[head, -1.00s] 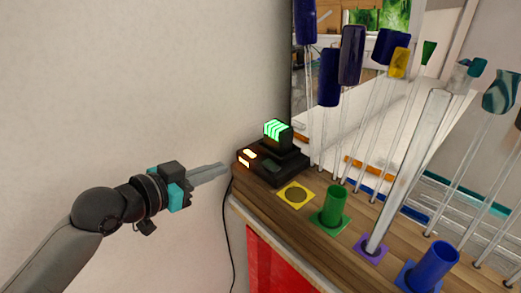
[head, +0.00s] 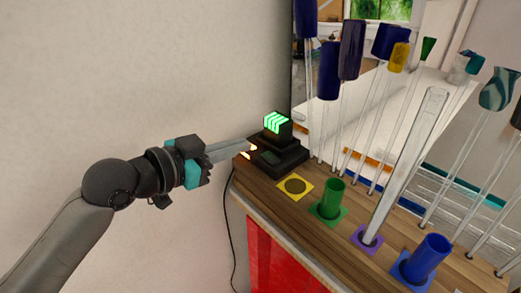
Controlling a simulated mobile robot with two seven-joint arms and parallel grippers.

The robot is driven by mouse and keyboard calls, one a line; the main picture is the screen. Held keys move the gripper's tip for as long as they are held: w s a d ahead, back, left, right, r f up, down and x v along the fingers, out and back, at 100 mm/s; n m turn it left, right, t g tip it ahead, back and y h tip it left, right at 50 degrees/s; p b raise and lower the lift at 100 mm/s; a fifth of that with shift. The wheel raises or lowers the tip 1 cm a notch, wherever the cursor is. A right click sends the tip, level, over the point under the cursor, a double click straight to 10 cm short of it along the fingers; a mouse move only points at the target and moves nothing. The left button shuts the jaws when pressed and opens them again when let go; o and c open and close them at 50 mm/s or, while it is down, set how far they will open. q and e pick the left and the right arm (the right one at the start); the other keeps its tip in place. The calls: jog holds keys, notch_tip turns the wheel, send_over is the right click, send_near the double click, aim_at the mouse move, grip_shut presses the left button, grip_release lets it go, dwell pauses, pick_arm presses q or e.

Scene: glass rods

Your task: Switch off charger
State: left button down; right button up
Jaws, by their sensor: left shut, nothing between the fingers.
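The charger (head: 283,155) is a black stepped block at the left back end of the wooden table. Its upper part (head: 277,124) shows lit green bars. A small orange-lit patch (head: 250,153) shows on its left side, partly hidden by my fingers. My left gripper (head: 246,147) is shut and empty, with its fingertips at the charger's left edge. I cannot tell whether they touch it. My right gripper is not in view.
A yellow square with a round hole (head: 295,186), a green cup (head: 332,200), a purple square (head: 366,239) holding a clear rod, and a blue cup (head: 425,258) line the table's front. Several glass rods with coloured tops stand behind. A black cable (head: 228,215) hangs left.

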pick_arm(q)
send_over(271, 158)
jog(key=s+a, duration=0.1)
jog(key=a, duration=0.1)
jog(key=f, duration=0.2)
notch_tip(271, 158, down, 2)
jog(key=shift+f+p, duration=0.15)
jog(key=shift+p, duration=0.15)
jog(key=shift+w+a+f, duration=0.1)
jog(key=shift+f, duration=0.6)
